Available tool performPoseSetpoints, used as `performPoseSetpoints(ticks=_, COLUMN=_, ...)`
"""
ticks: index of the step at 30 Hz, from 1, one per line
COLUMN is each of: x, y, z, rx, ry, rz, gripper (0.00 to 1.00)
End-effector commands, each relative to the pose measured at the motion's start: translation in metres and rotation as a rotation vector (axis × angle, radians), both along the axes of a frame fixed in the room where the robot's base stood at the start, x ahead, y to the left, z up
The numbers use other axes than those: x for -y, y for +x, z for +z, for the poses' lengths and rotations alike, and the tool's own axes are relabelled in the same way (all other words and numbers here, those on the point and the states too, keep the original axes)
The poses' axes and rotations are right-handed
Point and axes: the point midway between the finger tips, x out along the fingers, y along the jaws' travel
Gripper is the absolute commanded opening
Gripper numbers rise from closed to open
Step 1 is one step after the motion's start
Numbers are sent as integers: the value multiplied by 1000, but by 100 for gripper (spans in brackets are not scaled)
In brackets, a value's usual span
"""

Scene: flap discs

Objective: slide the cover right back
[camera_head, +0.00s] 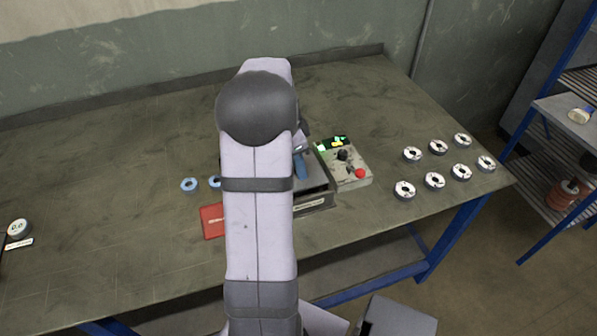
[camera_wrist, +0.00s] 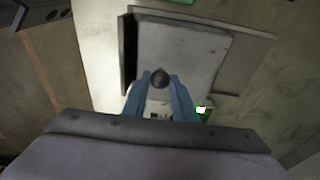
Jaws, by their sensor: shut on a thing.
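The cover (camera_wrist: 185,48) is a flat grey plate in the wrist view, with a small dark round knob (camera_wrist: 160,77). My gripper (camera_wrist: 160,84) has its two blue fingers on either side of the knob and is shut on it. In the head view, the dark box (camera_head: 316,201) with a pale label on its front stands near the middle of the table. My gripper's blue fingers (camera_head: 300,166) reach down over it. My own arm hides the left part of the box and much of the cover.
A control box (camera_head: 346,170) with a red button stands just right of the dark box. Several flap discs (camera_head: 434,181) lie at the table's right. A blue ring (camera_head: 189,185) and a red flat item (camera_head: 212,221) lie left of my arm. The left table is mostly clear.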

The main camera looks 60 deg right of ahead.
Motion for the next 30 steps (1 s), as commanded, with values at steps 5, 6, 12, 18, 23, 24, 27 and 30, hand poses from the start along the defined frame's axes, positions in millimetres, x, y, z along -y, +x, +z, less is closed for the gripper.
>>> performPoseSetpoints(ticks=5, x=9, y=9, z=2, rx=1, ry=-3, rz=2, gripper=12)
performPoseSetpoints(ticks=6, x=10, y=11, z=2, rx=1, ry=-2, rz=1, gripper=12)
performPoseSetpoints(ticks=12, x=20, y=19, z=2, rx=1, ry=-2, rz=1, gripper=12)
performPoseSetpoints(ticks=18, x=28, y=28, z=2, rx=0, ry=-3, rz=1, gripper=12)
performPoseSetpoints(ticks=23, x=36, y=35, z=2, rx=0, ry=-3, rz=1, gripper=12)
performPoseSetpoints(ticks=24, x=37, y=37, z=2, rx=1, ry=-3, rz=2, gripper=12)
performPoseSetpoints(ticks=27, x=42, y=42, z=2, rx=1, ry=-2, rz=1, gripper=12)
performPoseSetpoints(ticks=30, x=46, y=46, z=2, rx=1, ry=-2, rz=1, gripper=12)
